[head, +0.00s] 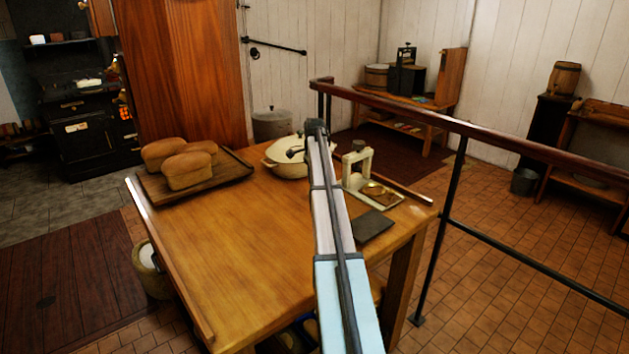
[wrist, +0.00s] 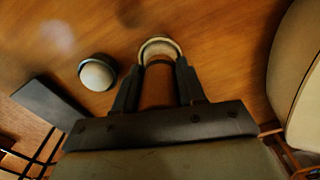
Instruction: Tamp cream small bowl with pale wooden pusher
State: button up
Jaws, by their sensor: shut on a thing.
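In the wrist view my gripper (wrist: 160,68) is shut on a brown wooden piece (wrist: 158,88), which looks like the pusher seen end-on. Just beyond the fingertips, a pale curved rim (wrist: 158,42) shows around its far side. It looks like the cream small bowl, mostly covered by the held piece and fingers. I cannot tell whether the two touch. In the head view my gripper (head: 296,153) is small and dark against the pot, and my arm hides the bowl and pusher.
A round cream-topped thing with a dark rim (wrist: 97,74) stands left of the fingers. A dark slab (head: 374,227), a white arched stand (head: 366,164), a cream pot (head: 283,170) and a bread board (head: 152,188) with loaves share the table. The table's near left is clear.

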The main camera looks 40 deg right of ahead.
jog(key=shift+f, duration=0.9)
dwell(1.4)
dwell(0.4)
jog(key=shift+r, duration=3.55)
